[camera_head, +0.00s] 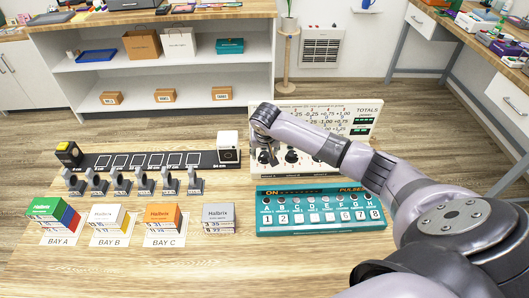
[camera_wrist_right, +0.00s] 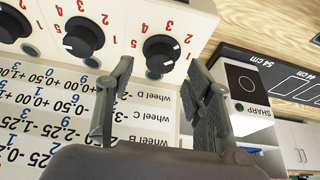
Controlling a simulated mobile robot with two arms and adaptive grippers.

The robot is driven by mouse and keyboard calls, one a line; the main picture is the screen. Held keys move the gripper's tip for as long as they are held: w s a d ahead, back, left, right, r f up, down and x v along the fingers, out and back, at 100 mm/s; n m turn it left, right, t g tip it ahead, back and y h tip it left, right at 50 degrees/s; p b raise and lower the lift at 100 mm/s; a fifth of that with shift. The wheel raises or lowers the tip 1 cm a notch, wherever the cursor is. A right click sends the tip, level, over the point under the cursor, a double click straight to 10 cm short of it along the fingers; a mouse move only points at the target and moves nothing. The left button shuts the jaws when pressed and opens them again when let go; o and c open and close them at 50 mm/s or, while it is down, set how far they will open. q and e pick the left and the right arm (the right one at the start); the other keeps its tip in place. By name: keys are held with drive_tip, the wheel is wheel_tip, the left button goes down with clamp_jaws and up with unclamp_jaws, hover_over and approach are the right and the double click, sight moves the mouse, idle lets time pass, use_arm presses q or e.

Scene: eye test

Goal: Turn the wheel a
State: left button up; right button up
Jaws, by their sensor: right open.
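A cream panel (camera_head: 372,108) with a printed number table and a row of black wheels stands at the back of the table. In the head view the gripper covers its left end; a wheel (camera_head: 291,156) shows just right of it. In the right wrist view, which is upside down, the end wheel (camera_wrist_right: 160,54) lies between my fingertips; its letter is not readable. Its white mark points to the right there. My right gripper (camera_head: 265,157) is open, its fingers (camera_wrist_right: 158,64) apart on either side of that wheel. I cannot tell whether they touch it. My left gripper is not in view.
A white SHARP box (camera_head: 228,140) on a black strip (camera_head: 117,160) stands close left of the panel. A teal switch box (camera_head: 320,190) lies in front, under my right forearm. Small grey stands (camera_head: 145,182) and coloured boxes (camera_head: 162,217) fill the left. The front of the table is clear.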

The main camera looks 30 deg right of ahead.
sight(264, 156)
drive_tip(key=shift+x, duration=1.05)
drive_tip(key=shift+w+f, duration=0.15)
drive_tip(key=shift+f, duration=0.15)
drive_tip(key=shift+d, duration=0.1)
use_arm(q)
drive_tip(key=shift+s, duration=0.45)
use_arm(e)
clamp_jaws()
